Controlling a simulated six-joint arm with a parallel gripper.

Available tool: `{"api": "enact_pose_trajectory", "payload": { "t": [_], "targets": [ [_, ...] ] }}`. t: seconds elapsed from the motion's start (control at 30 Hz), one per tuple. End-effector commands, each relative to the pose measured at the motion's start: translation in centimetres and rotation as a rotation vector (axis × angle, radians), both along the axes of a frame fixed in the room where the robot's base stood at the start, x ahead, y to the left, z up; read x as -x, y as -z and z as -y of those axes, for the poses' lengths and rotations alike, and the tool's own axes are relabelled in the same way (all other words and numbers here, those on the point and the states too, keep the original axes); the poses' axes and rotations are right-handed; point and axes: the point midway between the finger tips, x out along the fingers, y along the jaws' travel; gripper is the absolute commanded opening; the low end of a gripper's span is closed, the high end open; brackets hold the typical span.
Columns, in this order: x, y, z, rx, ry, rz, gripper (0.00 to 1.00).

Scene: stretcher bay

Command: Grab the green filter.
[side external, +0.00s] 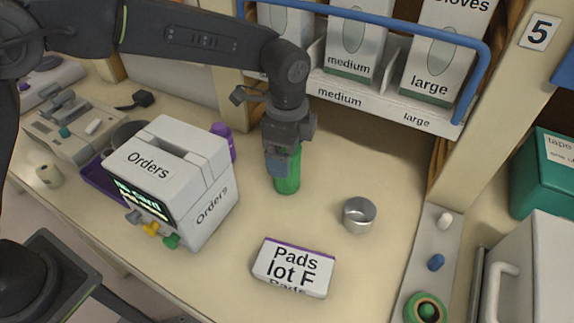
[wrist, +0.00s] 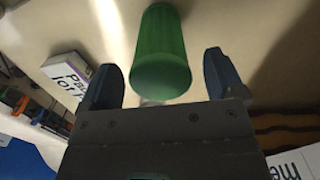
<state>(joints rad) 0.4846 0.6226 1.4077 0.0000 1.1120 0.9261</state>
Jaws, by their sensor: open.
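The green filter (side external: 288,172) is a green cylinder standing upright on the counter in the side view. In the wrist view the green filter (wrist: 160,55) lies between and beyond the two blue fingertips, with a visible gap on each side. My gripper (side external: 278,163) points down over it, and its near finger hides part of the filter in the side view. In the wrist view my gripper (wrist: 163,80) is open, with nothing held.
A metal cup (side external: 359,214) stands to the right of the filter. A Pads box (side external: 293,267) lies in front, and the Orders box (side external: 177,180) stands to the left with a purple object (side external: 223,140) behind it. The glove rack (side external: 385,98) with a blue rail is close behind.

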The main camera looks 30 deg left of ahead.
Motion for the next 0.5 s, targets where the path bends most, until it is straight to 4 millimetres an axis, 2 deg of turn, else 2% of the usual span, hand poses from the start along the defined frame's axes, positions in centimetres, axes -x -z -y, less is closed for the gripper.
{"api": "enact_pose_trajectory", "payload": {
  "t": [0.13,0.4,0.5],
  "targets": [
    [0.0,1.7,0.0,-0.001,-0.001,0.000,0.88],
    [0.0,2.0,0.0,0.000,-0.001,0.002,0.88],
    [0.0,2.0,0.0,0.000,-0.001,0.002,0.79]
  ]
}}
